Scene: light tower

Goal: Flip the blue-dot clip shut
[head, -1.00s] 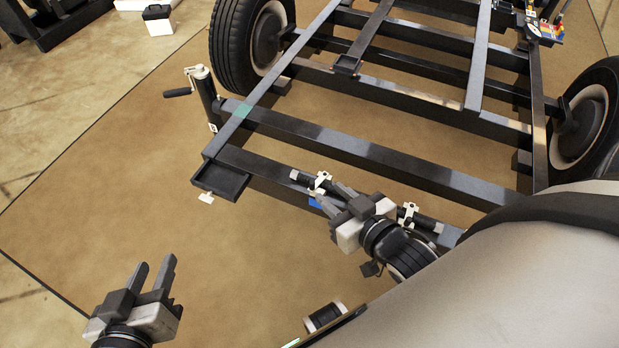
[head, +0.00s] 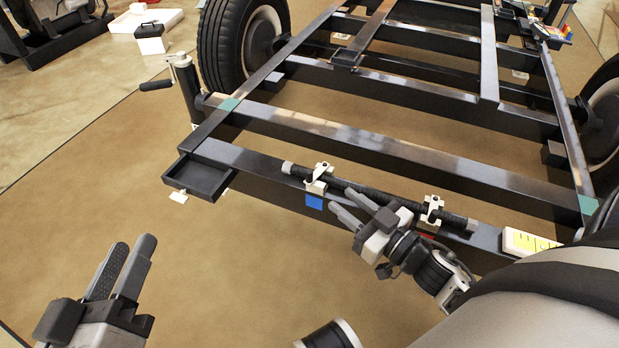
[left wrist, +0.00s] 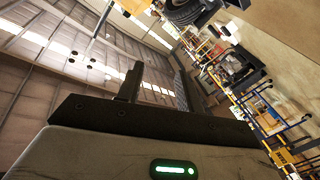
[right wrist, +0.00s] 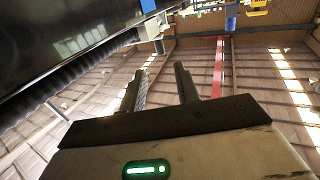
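The blue-dot clip (head: 317,180) is a small white clip on the front beam of the black frame, above a blue square (head: 314,202). A black tube (head: 365,196) runs through it. A white part stands up at its top; I cannot tell whether it is latched. My right gripper (head: 341,198) is open and empty, just right of the blue square and apart from the clip. In the right wrist view, a white clip (right wrist: 153,29) shows at the top, beyond the fingers. My left gripper (head: 133,243) is open and empty over the floor at lower left.
A second white clip (head: 431,211) holds the tube further right, with red partly hidden below it. A black tray (head: 200,181) sits at the frame's left corner, near a jack handle (head: 157,86). A yellow-and-white box (head: 531,243) is at right.

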